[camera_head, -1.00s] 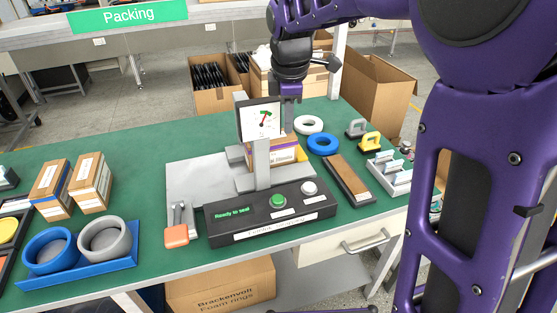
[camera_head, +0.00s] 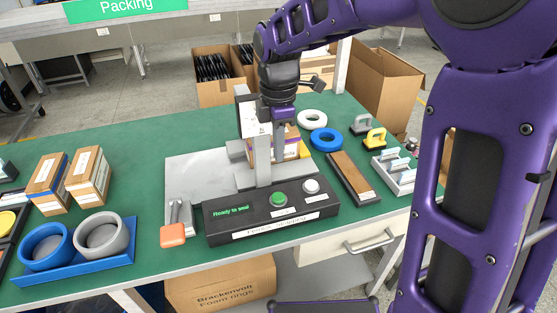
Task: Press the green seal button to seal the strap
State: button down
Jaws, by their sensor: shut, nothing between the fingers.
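The green seal button (camera_head: 279,199) sits on the sloped top of a black control box (camera_head: 232,223), left of a white button (camera_head: 311,186). The box's small display (camera_head: 231,211) reads "Ready to seal". My gripper (camera_head: 279,143) is shut and empty, pointing down above and behind the green button, apart from it. It is close to the grey post (camera_head: 262,160) and covers much of the dial panel. A cardboard box (camera_head: 291,146) stands in the machine behind the post, partly hidden by the post and my gripper. The strap cannot be made out clearly.
An orange-handled tool (camera_head: 173,233) lies left of the control box. A wooden-topped block (camera_head: 352,177), tape rolls (camera_head: 320,139) and a grey rack (camera_head: 394,173) are at the right. Two cartons (camera_head: 88,179) and a blue tray with rings (camera_head: 75,263) are at the left.

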aim_at(279, 198)
notch_tip(279, 198, down, 12)
jog(key=shift+r+b, duration=0.1)
jog(key=shift+b, duration=1.05)
jog(key=shift+f, duration=0.2)
jog(key=shift+f, duration=0.8)
jog(key=shift+s+d+f, duration=0.1)
jog(key=shift+s+f, duration=0.1)
jog(key=shift+f, duration=0.1)
jog(key=shift+r, duration=0.45)
notch_tip(279, 198, up, 14)
jog(key=p, duration=0.5)
jog(key=shift+w, duration=0.25)
